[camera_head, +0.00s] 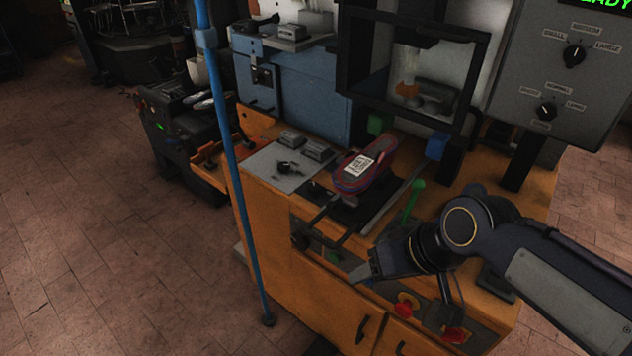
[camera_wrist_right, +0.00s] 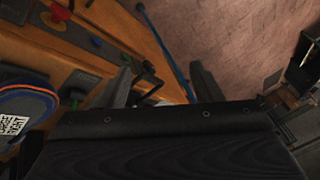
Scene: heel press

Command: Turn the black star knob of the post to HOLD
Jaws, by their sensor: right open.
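A small black knob (camera_head: 285,168) stands on a grey plate (camera_head: 262,158) on the orange bench. I cannot tell which is the star knob, and no HOLD mark is readable. My right gripper (camera_head: 362,275) is open and empty above the bench's front edge, right of both knobs and apart from them. In the right wrist view its two fingers (camera_wrist_right: 162,82) are spread, with a black bent handle (camera_wrist_right: 149,86) seen beyond and between them. My left gripper is not in view.
A red and blue shoe (camera_head: 366,168) with a white label lies below the black press frame (camera_head: 349,60). A green-handled lever (camera_head: 413,201) stands near my right arm. A thin blue pole (camera_head: 228,150) rises left of the bench. The floor to the left is clear.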

